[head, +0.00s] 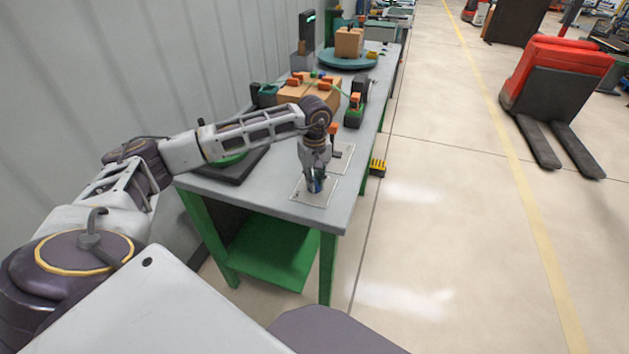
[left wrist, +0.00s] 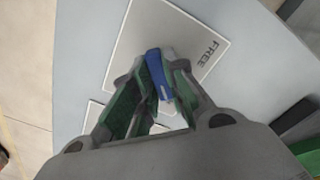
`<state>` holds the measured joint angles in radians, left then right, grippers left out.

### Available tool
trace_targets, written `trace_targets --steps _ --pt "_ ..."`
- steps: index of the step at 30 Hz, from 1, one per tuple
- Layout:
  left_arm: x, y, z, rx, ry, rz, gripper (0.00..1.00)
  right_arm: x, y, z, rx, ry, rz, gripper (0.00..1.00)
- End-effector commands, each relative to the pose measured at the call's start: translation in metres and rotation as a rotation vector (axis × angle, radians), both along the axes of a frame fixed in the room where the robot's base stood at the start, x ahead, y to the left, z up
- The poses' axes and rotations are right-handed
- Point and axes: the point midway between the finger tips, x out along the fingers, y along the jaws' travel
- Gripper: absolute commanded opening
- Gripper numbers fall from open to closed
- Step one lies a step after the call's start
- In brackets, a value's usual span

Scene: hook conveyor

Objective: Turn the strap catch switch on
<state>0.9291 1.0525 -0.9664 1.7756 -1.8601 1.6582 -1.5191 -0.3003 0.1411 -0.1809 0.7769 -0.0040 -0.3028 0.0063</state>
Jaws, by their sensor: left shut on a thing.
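My left gripper (head: 316,184) reaches down over the near end of the table, at a pale plate (head: 300,192) set on the top. In the left wrist view, its green-padded fingers (left wrist: 158,80) are closed on a small blue piece (left wrist: 154,68), which looks like a switch lever. The blue piece stands over a pale plate (left wrist: 185,25) marked "FREE". The fingers hide its base, so I cannot tell its full shape or setting. A second plate (head: 345,152) with a dark lever lies just beyond. My right gripper is not in view.
The grey table (head: 225,190) has green legs and stands along the wall. Cardboard boxes (head: 292,93), a black-and-green device (head: 355,103) and a teal turntable (head: 347,61) stand farther back. Open floor (head: 440,200) lies to the right, with a red pallet truck (head: 560,70).

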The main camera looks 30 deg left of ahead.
Motion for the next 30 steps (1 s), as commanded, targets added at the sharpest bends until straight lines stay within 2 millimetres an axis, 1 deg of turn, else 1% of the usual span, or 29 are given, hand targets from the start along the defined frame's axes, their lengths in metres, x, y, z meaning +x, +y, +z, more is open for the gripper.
trace_targets --steps 5,6,10,23,26,30 --pt "0.001 0.0 0.001 0.0 -0.004 -0.002 0.0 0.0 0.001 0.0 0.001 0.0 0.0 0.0" --pt "0.001 0.0 0.001 0.001 -0.003 -0.002 0.19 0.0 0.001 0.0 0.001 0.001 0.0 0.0" --pt "0.001 0.0 0.001 0.0 -0.002 -0.001 0.36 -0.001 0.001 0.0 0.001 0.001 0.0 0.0" --pt "0.0 0.0 0.003 0.0 -0.001 0.0 0.36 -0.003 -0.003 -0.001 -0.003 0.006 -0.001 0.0" --pt "0.001 0.0 0.008 0.001 -0.003 0.0 0.36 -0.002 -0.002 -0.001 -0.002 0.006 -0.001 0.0" --pt "0.001 0.0 0.021 0.0 -0.004 0.0 0.36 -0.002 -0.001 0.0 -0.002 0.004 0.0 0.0"
